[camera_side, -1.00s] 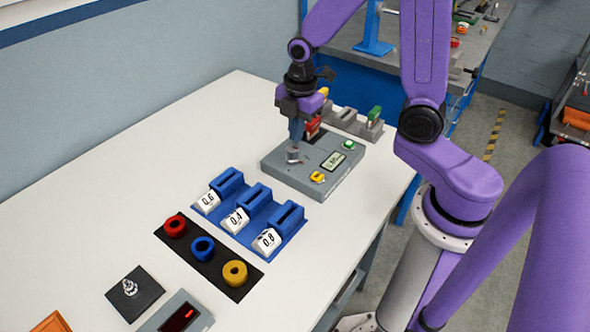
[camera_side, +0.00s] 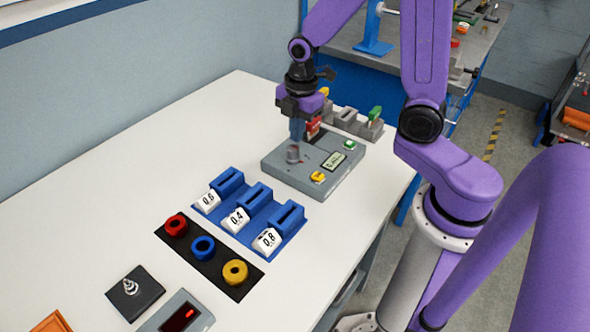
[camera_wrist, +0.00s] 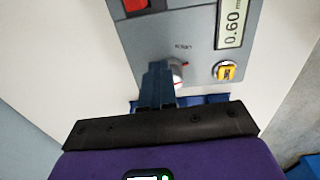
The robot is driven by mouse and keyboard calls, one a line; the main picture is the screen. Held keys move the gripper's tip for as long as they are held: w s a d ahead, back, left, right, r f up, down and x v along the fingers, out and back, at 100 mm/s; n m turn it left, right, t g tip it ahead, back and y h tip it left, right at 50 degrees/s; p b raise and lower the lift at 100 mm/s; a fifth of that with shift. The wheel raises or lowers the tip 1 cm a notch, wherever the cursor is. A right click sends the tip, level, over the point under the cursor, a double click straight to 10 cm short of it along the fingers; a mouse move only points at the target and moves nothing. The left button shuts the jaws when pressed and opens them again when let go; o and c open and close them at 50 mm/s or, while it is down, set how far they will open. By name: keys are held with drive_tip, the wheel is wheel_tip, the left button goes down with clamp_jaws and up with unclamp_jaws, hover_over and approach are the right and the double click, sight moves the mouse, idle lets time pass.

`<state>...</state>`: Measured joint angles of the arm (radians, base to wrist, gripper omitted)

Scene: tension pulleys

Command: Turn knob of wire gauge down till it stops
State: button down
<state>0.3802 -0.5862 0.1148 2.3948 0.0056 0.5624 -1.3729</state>
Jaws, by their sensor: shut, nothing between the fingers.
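The wire gauge (camera_side: 312,178) is a grey box on the white table. Its display (camera_wrist: 232,24) reads 0.60 in the wrist view. The knob (camera_side: 292,155) is a small grey cylinder near the left edge of the box's top; in the wrist view the knob (camera_wrist: 177,74) shows a red mark and is partly hidden by my fingers. My gripper (camera_side: 296,138) points down beside the knob, its fingers shut with nothing between them. In the wrist view my gripper's fingertips (camera_wrist: 160,72) are right next to the knob; I cannot tell whether they touch it.
A yellow part (camera_side: 318,177) and a green button (camera_side: 350,145) sit on the gauge's top. A blue rack (camera_side: 250,222) with labels 0.6, 0.4 and 0.8 stands in front. A black mat (camera_side: 217,262) holds red, blue and yellow rings.

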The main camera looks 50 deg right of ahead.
drive_tip(key=shift+g, duration=0.4)
drive_tip(key=shift+s+d+r, duration=0.15)
drive_tip(key=shift+s+r, duration=0.2)
drive_tip(key=shift+r, duration=0.5)
drive_tip(key=shift+s+d+r, duration=0.1)
drive_tip(key=shift+s+r, duration=0.2)
drive_tip(key=shift+r, duration=0.5)
drive_tip(key=shift+s+d+r, duration=0.15)
drive_tip(key=shift+s+r, duration=0.2)
drive_tip(key=shift+r, duration=0.5)
